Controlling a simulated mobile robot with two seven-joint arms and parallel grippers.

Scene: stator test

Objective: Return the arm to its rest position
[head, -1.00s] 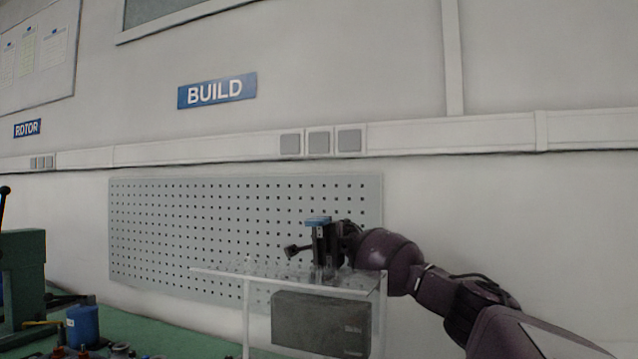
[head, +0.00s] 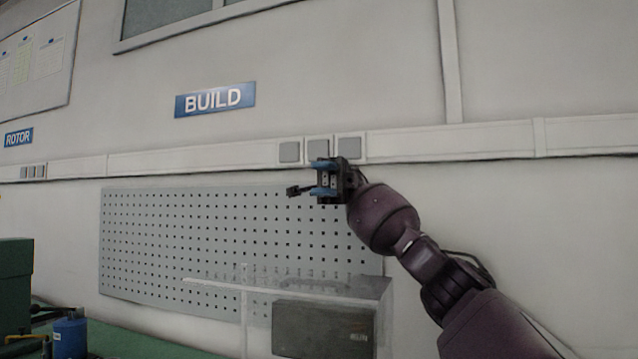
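My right arm comes in from the lower right. Its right gripper (head: 322,179) is raised in front of the wall, just below the wall switches and above the clear stand. Its two blue fingertips are apart, one above the other, and I see nothing held between them. My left gripper is not in view.
The clear stand (head: 215,284) with a dark grey box (head: 322,329) stands below the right gripper. A grey pegboard (head: 180,240) is on the wall behind. A blue container (head: 70,337) and a green machine (head: 14,290) are at the lower left. The space above the gripper is free.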

